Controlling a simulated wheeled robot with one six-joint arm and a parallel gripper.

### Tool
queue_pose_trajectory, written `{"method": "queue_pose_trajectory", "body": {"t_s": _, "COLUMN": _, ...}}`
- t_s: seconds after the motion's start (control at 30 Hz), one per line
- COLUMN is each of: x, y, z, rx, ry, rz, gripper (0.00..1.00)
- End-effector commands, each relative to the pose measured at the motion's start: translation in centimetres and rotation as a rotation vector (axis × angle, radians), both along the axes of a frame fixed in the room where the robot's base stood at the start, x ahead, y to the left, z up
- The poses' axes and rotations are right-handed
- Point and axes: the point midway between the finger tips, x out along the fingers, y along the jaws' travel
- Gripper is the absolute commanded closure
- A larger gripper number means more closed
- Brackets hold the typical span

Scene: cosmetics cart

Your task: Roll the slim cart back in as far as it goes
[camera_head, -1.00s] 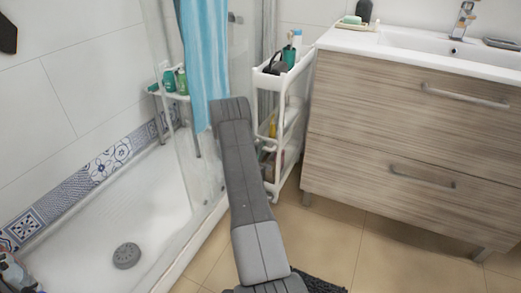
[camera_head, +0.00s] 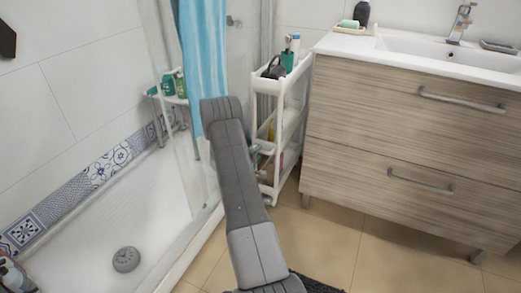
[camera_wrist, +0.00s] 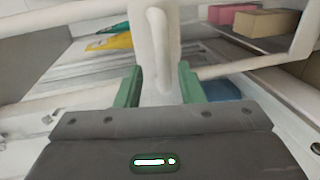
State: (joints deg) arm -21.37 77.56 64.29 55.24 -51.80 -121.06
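The slim white cart (camera_head: 262,130) stands upright in the gap between the shower and the vanity, its front end near the vanity's front. In the wrist view a white upright part of the cart (camera_wrist: 158,40) stands between the green fingertips of my gripper (camera_wrist: 160,88). The fingers are apart by about its width and appear shut on it. In the head view my grey arm reaches up to the cart's left side and hides my gripper. The cart's lower left is partly covered by my arm.
The wooden vanity (camera_head: 400,130) stands close on the cart's right. The shower's glass and blue curtain (camera_head: 203,60) are on its left. Bottles and a dark item (camera_head: 273,68) stand in the cart's top tray.

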Motion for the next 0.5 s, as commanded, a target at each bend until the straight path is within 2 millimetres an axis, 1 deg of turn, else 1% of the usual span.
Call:
{"method": "queue_pose_trajectory", "body": {"t_s": 0.03, "x": -1.3, "y": 0.6, "z": 0.6, "rx": -0.001, "ry": 0.003, "rz": 0.004, "gripper": 0.65}}
{"method": "queue_pose_trajectory", "body": {"t_s": 0.1, "x": -2.8, "y": 1.1, "z": 1.0, "rx": -0.002, "ry": 0.003, "rz": 0.004, "gripper": 0.65}}
{"method": "queue_pose_trajectory", "body": {"t_s": 0.3, "x": -6.5, "y": 2.4, "z": 1.7, "rx": -0.003, "ry": 0.002, "rz": 0.004, "gripper": 0.65}}
{"method": "queue_pose_trajectory", "body": {"t_s": 0.4, "x": -7.7, "y": 2.9, "z": 1.9, "rx": -0.001, "ry": 0.001, "rz": 0.002, "gripper": 0.65}}
{"method": "queue_pose_trajectory", "body": {"t_s": 0.5, "x": -8.4, "y": 3.1, "z": 2.0, "rx": -0.001, "ry": 0.001, "rz": 0.002, "gripper": 0.65}}
